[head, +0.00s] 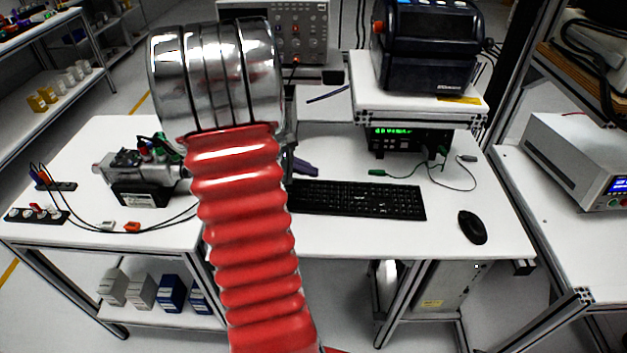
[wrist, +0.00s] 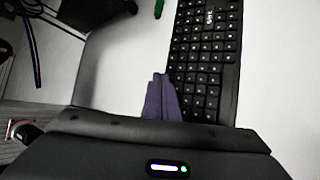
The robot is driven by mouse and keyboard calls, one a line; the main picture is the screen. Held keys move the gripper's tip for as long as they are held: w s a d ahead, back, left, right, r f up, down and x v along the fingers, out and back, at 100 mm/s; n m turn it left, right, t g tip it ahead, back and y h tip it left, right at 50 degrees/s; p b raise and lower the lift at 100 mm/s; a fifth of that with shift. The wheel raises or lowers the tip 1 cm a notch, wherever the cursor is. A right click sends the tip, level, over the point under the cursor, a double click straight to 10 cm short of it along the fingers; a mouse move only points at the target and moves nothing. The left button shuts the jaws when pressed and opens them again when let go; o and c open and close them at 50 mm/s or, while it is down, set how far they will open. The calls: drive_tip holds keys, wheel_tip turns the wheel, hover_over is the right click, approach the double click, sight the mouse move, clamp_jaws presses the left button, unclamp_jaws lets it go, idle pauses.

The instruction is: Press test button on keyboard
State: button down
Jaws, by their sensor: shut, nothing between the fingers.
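The black keyboard (head: 357,200) lies on the white bench, right of my red arm, which hides its left end in the head view. In the wrist view the keyboard (wrist: 206,58) runs up from behind my gripper's body. No key can be read as a test button. My gripper's purple fingers (head: 304,168) show beside the keyboard's far left part in the head view. In the wrist view the fingers (wrist: 161,80) are together and empty, by the keyboard's left edge. I cannot tell their height above the bench or whether they touch it.
A black mouse (head: 473,227) lies right of the keyboard. A green-display instrument (head: 408,139) with cables stands behind, under a shelf with a black printer (head: 425,50). A servo motor (head: 140,177) and wired connectors are on the left. Bare bench lies in front of the mouse.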

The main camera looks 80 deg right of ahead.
drive_tip(key=shift+r, duration=2.5)
